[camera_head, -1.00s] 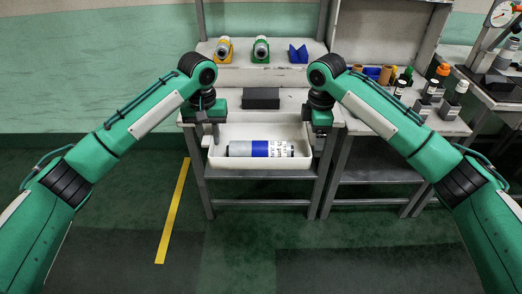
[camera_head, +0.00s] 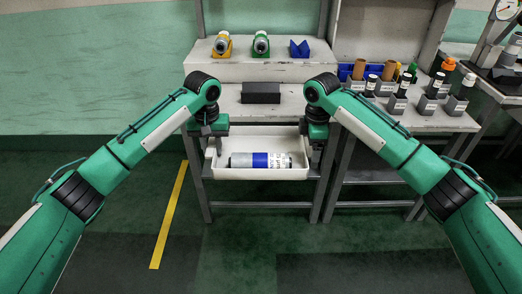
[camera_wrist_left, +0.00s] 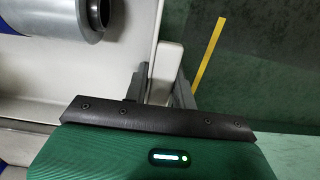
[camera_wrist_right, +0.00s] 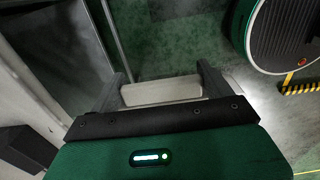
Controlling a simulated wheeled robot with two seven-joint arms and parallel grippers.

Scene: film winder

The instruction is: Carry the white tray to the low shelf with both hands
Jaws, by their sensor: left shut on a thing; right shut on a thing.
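The white tray (camera_head: 284,174) is held level in front of the bench, lower than its top. A roll with white, blue and grey bands (camera_head: 260,160) lies in it. My left gripper (camera_head: 213,147) is shut on the tray's left handle, which shows between its fingers in the left wrist view (camera_wrist_left: 161,72). My right gripper (camera_head: 313,147) is shut on the right handle, seen in the right wrist view (camera_wrist_right: 162,91). The low shelf (camera_head: 262,204) appears under the bench, partly hidden behind the tray.
The bench top (camera_head: 230,112) carries a dark block (camera_head: 261,93). Yellow and green holders with rolls and a blue block (camera_head: 299,49) stand on the raised ledge. A side bench (camera_head: 450,122) with bottles is at right. The floor with a yellow line (camera_head: 168,220) is clear.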

